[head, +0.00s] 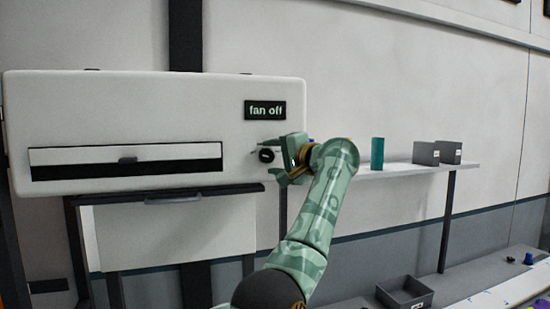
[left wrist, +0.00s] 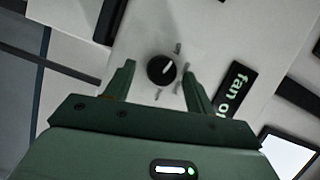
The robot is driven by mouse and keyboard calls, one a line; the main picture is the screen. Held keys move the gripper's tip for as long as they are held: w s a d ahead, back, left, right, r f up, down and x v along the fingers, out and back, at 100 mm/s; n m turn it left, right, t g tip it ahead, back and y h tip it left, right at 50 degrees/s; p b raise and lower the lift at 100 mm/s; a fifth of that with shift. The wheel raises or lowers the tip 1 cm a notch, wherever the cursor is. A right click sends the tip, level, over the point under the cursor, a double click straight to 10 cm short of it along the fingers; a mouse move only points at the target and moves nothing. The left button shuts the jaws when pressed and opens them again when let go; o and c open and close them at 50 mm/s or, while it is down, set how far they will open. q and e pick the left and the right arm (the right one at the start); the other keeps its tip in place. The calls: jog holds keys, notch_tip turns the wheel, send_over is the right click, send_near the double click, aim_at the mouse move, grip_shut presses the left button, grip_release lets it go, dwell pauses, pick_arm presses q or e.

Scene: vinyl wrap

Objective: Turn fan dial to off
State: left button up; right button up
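The fan dial (head: 266,155) is a small black round knob on the right side of the white wall unit. In the left wrist view the dial (left wrist: 161,70) has a white pointer line, with small marks on the panel around it. The display (head: 265,110) above it reads "fan off"; it shows partly in the left wrist view (left wrist: 234,88). My left gripper (head: 272,160) is at the dial. In the left wrist view its fingers (left wrist: 158,72) are open, one on each side of the dial with gaps; contact is not visible. My right gripper is out of view.
The white unit (head: 120,105) has a long dark slot and a ledge below. A shelf (head: 425,168) to the right holds a teal block (head: 377,153) and two grey boxes (head: 425,153). A dark bin (head: 404,293) sits lower right.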

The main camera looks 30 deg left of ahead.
pick_arm(q)
jog(key=b+v, duration=0.5)
jog(key=v, duration=1.1)
jog(key=shift+d, duration=0.15)
jog(key=shift+r, duration=0.1)
